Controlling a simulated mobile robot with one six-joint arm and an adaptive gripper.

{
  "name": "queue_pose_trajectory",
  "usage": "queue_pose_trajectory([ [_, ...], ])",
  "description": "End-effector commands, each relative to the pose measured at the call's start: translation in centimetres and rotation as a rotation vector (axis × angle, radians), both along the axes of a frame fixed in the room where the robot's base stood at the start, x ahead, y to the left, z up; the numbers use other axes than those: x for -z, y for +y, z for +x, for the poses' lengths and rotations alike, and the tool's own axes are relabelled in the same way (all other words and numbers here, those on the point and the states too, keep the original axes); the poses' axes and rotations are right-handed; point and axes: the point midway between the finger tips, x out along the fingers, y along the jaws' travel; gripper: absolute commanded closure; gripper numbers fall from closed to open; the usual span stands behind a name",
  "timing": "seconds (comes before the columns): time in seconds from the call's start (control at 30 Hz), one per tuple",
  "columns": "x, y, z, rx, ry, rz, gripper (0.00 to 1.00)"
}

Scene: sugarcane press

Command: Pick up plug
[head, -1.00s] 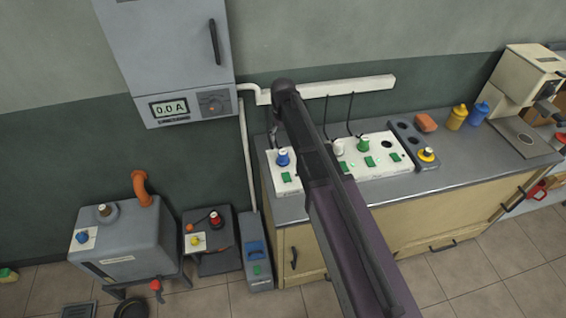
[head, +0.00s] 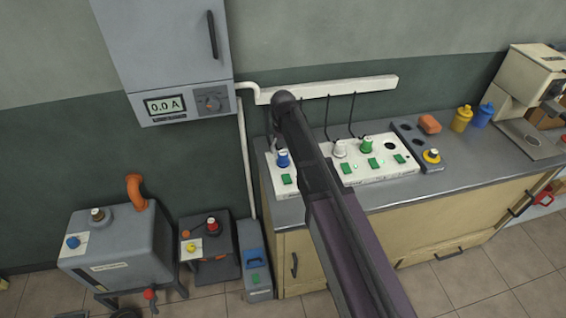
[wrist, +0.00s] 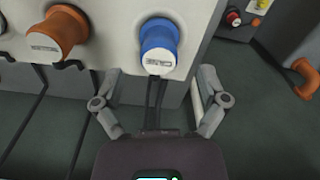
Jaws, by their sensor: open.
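A blue plug (head: 283,158) stands at the left end of the white socket board (head: 380,178) on the counter. In the wrist view the blue plug (wrist: 158,42) has a pale labelled end facing the camera. My gripper (wrist: 160,73) is open, its two fingers apart to either side below the blue plug, with nothing between the tips but dark cable. An orange-brown plug (wrist: 62,35) sits left of the blue one. White (head: 339,149) and green (head: 366,146) plugs stand further right.
A grey block with a yellow plug (head: 431,156) stands right of the board. A grey cabinet (head: 165,60) hangs on the wall. Grey machines (head: 120,250) stand on the floor left.

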Motion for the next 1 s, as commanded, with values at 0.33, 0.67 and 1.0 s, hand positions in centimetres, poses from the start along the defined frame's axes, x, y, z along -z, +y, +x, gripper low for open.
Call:
queue_pose_trajectory([
  [0.33,0.2,0.0,0.0,0.0,0.0,0.0,0.07],
  [0.67,2.3,0.0,0.2,0.0,0.0,0.0,0.07],
  [1.0,4.7,0.0,0.3,0.0,0.0,0.0,0.07],
])
